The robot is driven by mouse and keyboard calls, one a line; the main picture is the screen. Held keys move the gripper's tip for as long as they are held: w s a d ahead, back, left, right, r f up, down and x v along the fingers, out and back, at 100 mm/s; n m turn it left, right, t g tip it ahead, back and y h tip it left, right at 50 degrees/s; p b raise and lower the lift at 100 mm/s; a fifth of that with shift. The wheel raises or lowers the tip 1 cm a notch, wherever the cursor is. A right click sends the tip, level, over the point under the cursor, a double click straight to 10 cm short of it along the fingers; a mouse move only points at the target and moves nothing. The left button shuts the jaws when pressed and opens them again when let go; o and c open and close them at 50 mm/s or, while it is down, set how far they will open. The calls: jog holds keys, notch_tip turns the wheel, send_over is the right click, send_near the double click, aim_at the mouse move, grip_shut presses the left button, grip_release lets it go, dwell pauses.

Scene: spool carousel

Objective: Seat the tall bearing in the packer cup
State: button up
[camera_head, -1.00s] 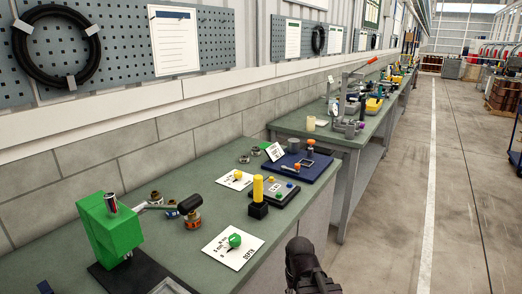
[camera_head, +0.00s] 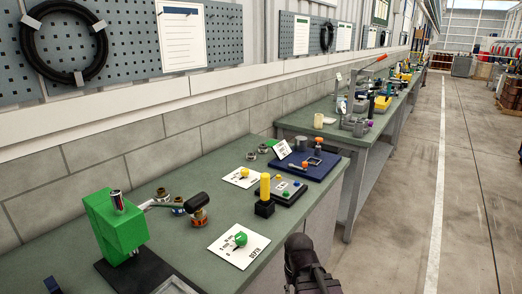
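My dark arm end, with my gripper (camera_head: 304,252), shows at the bottom edge, in front of the near bench. Its fingers cannot be made out, nor whether it holds anything. Several small metal ring-like parts stand on the near bench: a copper and steel one (camera_head: 199,217), a bronze one (camera_head: 162,194), and a pair of low grey rings at the back (camera_head: 264,149). I cannot tell which is the tall bearing. A green press-like device (camera_head: 113,226) stands on a dark base at left. I cannot identify the packer cup for sure.
On the near bench (camera_head: 220,203) are a black-handled tool (camera_head: 195,201), a yellow post on a black block (camera_head: 265,190), a white card with a green knob (camera_head: 238,246) and a blue tray (camera_head: 322,174). A second bench stands beyond. Floor (camera_head: 400,240) is clear at right.

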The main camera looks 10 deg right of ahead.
dwell(0.3)
notch_tip(320, 180, up, 8)
jog(key=p, duration=0.8)
jog(key=shift+r, duration=0.15)
jog(key=shift+o, duration=1.2)
